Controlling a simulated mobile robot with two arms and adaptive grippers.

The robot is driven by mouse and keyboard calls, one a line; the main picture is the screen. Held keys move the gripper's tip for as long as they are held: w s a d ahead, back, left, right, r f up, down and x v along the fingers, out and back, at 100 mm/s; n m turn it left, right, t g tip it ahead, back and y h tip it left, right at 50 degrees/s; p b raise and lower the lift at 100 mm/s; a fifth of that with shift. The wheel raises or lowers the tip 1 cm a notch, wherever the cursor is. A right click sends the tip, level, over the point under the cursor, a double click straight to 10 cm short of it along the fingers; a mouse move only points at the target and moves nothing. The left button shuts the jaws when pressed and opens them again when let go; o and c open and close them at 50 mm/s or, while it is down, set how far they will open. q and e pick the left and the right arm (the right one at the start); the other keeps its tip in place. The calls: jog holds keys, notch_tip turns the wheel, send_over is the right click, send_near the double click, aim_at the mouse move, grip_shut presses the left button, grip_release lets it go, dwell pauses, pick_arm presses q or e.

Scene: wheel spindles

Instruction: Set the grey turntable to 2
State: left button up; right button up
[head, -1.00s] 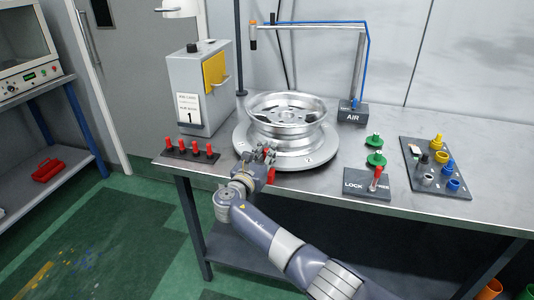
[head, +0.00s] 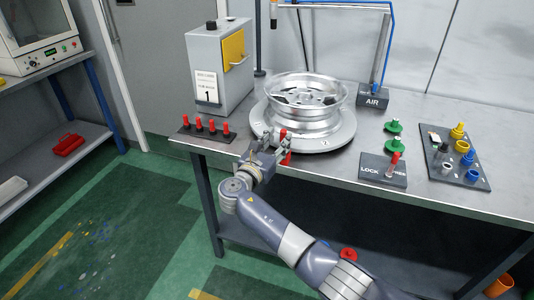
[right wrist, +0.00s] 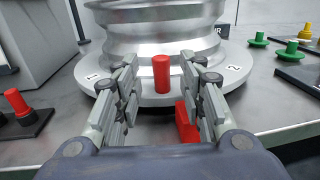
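The grey turntable (head: 338,140) is a round disc on the bench with a silver wheel rim (head: 303,115) on it. In the right wrist view, the turntable (right wrist: 147,98) has a 1 at its left and a 2 at its right. A red upright peg (right wrist: 161,73) stands at its near edge, with a red block (right wrist: 187,122) below and right of it. My right gripper (head: 277,143) is at this near edge. In its wrist view its fingers (right wrist: 160,92) are spread, one each side of the peg, with gaps visible. My left gripper is out of view.
A LOCK plate with a red lever (head: 394,165) is right of the turntable, with green knobs (head: 393,134) behind it. A rack of red pegs (head: 205,133) and a grey box (head: 215,70) are left. An AIR stand (head: 372,98) stands behind right.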

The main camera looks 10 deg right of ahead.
jog(key=v, duration=0.7)
jog(key=shift+s+a, duration=0.25)
jog(key=shift+s, duration=0.1)
